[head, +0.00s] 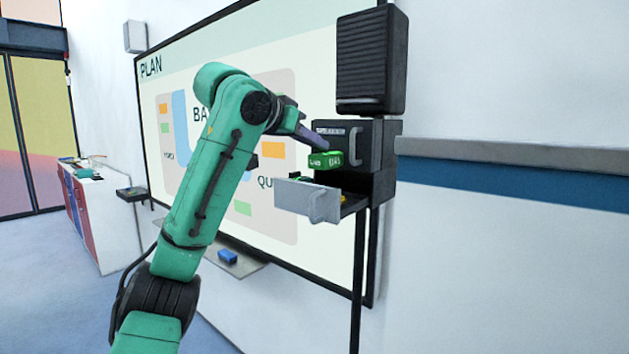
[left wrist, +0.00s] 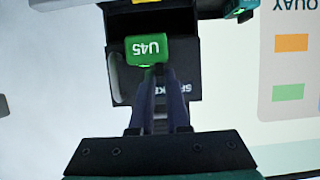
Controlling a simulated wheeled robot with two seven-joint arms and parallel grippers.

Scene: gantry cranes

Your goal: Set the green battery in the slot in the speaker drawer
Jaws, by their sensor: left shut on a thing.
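The green battery (head: 326,161), marked U45, is held in the air by my left gripper (head: 318,143), whose dark fingers come down on it from the upper left. In the left wrist view the battery (left wrist: 148,49) sits at the tips of the shut fingers (left wrist: 155,72). The speaker drawer (head: 296,197) is pulled open, with its pale grey front and handle facing out. The battery is above the drawer, apart from it. A bit of yellow (head: 344,199) shows inside the drawer; the slot itself is hidden by the drawer front. My right gripper is not in view.
The dark speaker cabinet (head: 383,140), with a grey handle, stands directly above and behind the drawer. A black ribbed speaker (head: 370,62) is above it. A wall board (head: 215,60) is behind my arm. A small shelf (head: 240,262) holds a blue block (head: 228,257).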

